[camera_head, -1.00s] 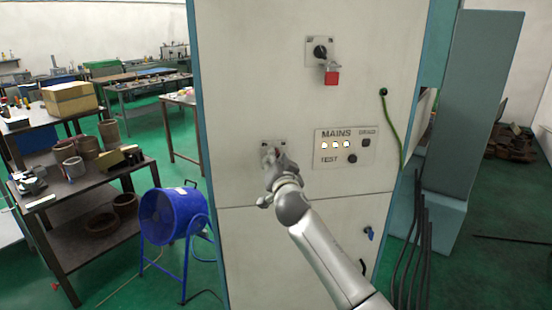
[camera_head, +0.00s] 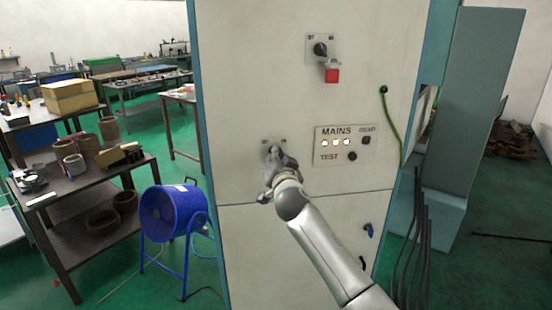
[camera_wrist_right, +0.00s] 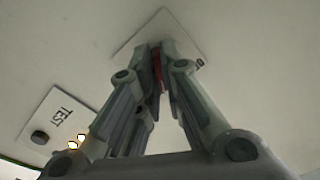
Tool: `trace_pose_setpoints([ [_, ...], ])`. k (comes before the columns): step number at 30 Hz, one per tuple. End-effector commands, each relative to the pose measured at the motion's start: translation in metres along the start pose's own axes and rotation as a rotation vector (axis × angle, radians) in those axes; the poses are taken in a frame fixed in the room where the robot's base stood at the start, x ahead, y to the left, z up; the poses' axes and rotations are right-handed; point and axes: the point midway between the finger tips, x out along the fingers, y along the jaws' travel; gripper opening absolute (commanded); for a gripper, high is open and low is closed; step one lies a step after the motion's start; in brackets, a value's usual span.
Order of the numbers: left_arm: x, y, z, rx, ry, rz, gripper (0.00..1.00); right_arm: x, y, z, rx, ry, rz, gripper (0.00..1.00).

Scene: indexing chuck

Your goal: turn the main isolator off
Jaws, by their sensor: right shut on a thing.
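A switch on a small grey plate (camera_head: 266,141) is on the pale cabinet front, left of the MAINS panel. My right gripper (camera_head: 273,152) is at this switch and covers most of it. In the right wrist view the fingers (camera_wrist_right: 160,55) are closed around a narrow red handle (camera_wrist_right: 157,70), in front of the plate (camera_wrist_right: 190,45). The fingers hide most of the handle, so its exact angle is hard to tell. Lettering by the plate's right corner is partly hidden. My left gripper is not in view.
The MAINS panel (camera_head: 345,145) has several lit lamps and a TEST button (camera_head: 352,156). Higher up is a black rotary switch (camera_head: 320,49) with a red padlock (camera_head: 331,75). A green cable (camera_head: 393,125) hangs at right. A blue fan (camera_head: 172,213) stands left of the cabinet.

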Motion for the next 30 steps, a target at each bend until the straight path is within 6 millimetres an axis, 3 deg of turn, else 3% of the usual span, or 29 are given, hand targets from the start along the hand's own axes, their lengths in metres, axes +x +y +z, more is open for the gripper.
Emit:
trace_pose_setpoints([
  [11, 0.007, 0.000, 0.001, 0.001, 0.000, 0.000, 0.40, 0.000, 0.001, 0.001, -0.148, 0.000, 0.000, 0.00],
  [30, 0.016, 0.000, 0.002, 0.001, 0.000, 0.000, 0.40, 0.000, 0.001, -0.001, -0.731, 0.000, 0.001, 0.00],
])
